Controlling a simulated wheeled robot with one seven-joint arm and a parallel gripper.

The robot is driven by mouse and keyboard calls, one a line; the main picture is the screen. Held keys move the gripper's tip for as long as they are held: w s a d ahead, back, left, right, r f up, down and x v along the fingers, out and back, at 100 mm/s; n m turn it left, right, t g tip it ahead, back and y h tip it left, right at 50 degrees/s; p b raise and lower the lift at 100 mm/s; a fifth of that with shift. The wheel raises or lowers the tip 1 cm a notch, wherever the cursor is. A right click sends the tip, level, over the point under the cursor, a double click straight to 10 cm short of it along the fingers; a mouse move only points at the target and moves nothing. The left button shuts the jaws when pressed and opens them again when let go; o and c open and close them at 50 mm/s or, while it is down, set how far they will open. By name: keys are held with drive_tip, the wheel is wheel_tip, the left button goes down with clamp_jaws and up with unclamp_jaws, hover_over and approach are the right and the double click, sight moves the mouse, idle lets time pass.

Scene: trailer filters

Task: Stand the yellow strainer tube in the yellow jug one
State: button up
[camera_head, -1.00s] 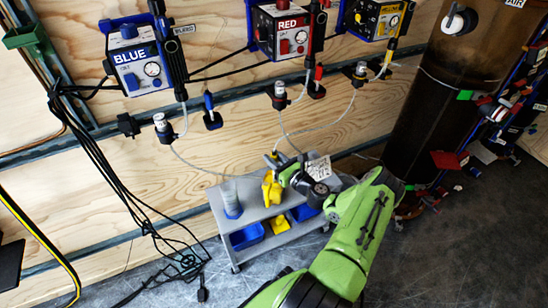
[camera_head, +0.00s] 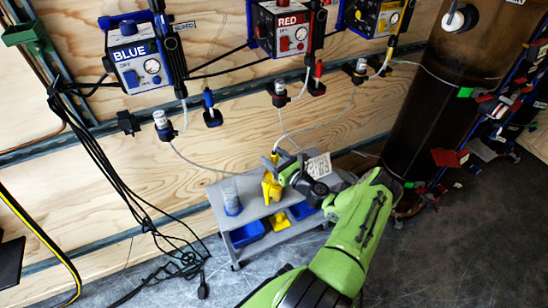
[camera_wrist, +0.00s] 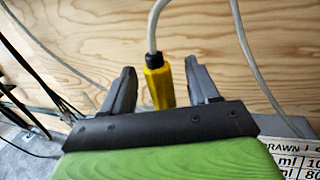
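The yellow strainer tube (camera_wrist: 159,84) shows in the wrist view with a black collar and a grey hose running up from it. It stands between the two fingers of my gripper (camera_wrist: 160,68), with a gap visible on each side, so the gripper is open around it. In the head view a small yellow part of the tube (camera_head: 275,158) shows just above the yellow jug (camera_head: 270,188), which stands on the grey cart. My gripper (camera_head: 279,171) is right at the jug's top. The tube's lower end is hidden, so I cannot tell how it sits in the jug.
The grey cart (camera_head: 247,212) also holds a clear jug with bluish contents (camera_head: 231,197), a white printed card (camera_head: 319,166) and lower blue bins (camera_head: 247,234). Pump boxes and hoses hang on the wooden wall behind. A dark cylinder (camera_head: 430,100) stands right. Black cables (camera_head: 185,262) lie left.

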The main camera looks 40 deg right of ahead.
drive_tip(key=shift+s, duration=0.1)
drive_tip(key=s+p, duration=0.3)
drive_tip(key=s, duration=1.2)
drive_tip(key=shift+s+a+p, duration=0.2)
drive_tip(key=shift+s+p, duration=0.1)
drive_tip(key=shift+p, duration=0.05)
